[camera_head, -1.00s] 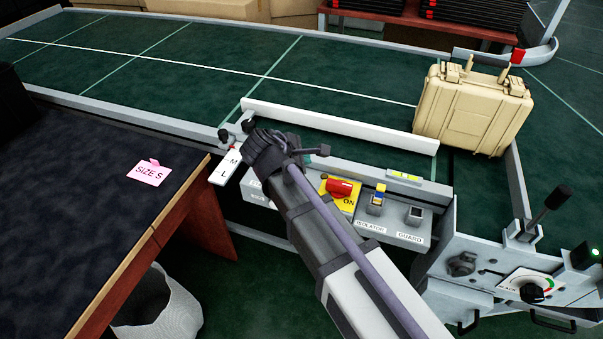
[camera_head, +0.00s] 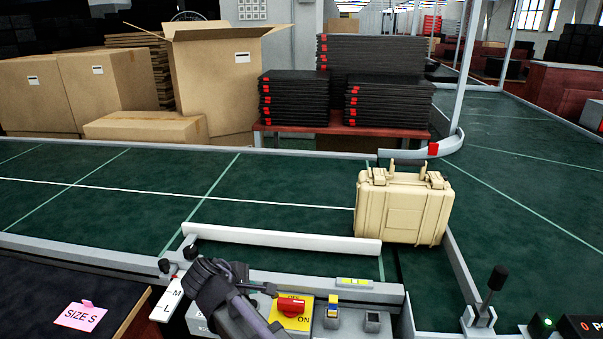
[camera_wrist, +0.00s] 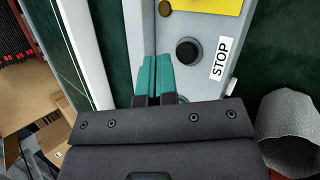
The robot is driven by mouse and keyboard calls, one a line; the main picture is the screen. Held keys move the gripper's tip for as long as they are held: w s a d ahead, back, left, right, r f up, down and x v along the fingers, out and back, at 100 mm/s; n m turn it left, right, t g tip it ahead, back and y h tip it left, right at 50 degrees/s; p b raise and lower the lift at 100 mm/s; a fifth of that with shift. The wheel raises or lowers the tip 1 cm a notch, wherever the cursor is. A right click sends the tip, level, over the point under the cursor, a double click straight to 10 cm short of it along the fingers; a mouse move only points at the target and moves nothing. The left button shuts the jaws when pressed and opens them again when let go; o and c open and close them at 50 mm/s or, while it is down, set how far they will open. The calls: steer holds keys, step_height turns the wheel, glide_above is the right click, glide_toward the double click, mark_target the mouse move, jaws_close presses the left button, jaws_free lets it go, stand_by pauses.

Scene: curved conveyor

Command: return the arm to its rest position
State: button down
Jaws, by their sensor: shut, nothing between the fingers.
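My gripper (camera_head: 266,290) is low in the head view, at the front edge of the conveyor, above the control panel and just left of the red switch (camera_head: 291,305). In the wrist view its teal fingers (camera_wrist: 152,72) lie side by side with nothing between them, so it is shut and empty. The fingers are over the grey panel surface, left of a black round button (camera_wrist: 188,51) labelled STOP. Whether the fingertips touch the panel cannot be told. My dark wrist hides part of the panel in the head view.
A beige case (camera_head: 402,212) stands on the green conveyor (camera_head: 90,185), right of a white bar (camera_head: 285,240). A black lever (camera_head: 493,285) rises at the lower right. A dark table with a pink SIZE S note (camera_head: 80,316) is at lower left. Cardboard boxes (camera_head: 215,80) stand behind.

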steer(key=s+d+m, duration=0.1)
steer(key=s+d+f+m+g, duration=0.1)
steer(key=s+d+m+g, duration=0.1)
steer(key=shift+d+f+m, duration=0.3)
steer(key=shift+f, duration=0.05)
steer(key=d+m+g, duration=0.1)
steer(key=d+m, duration=0.1)
steer(key=d, duration=0.1)
steer(key=s+d+f+m+g+y, duration=0.1)
steer(key=d+m, duration=0.1)
steer(key=d, duration=0.1)
steer(key=d+m+g, duration=0.1)
steer(key=d+m, duration=0.1)
steer(key=d, duration=0.1)
steer(key=shift+s+d+f+y, duration=0.3)
steer(key=shift+d+f+y, duration=0.1)
steer(key=s+d+m+g+y, duration=0.25)
steer(key=d+m, duration=0.55)
steer(key=d, duration=1.1)
step_height(320, 180, up, 12)
steer(key=d+p, duration=0.1)
steer(key=p, duration=1.2)
steer(key=shift+s+r+m, duration=0.15)
steer(key=shift+r+m, duration=0.1)
steer(key=shift+m, duration=0.05)
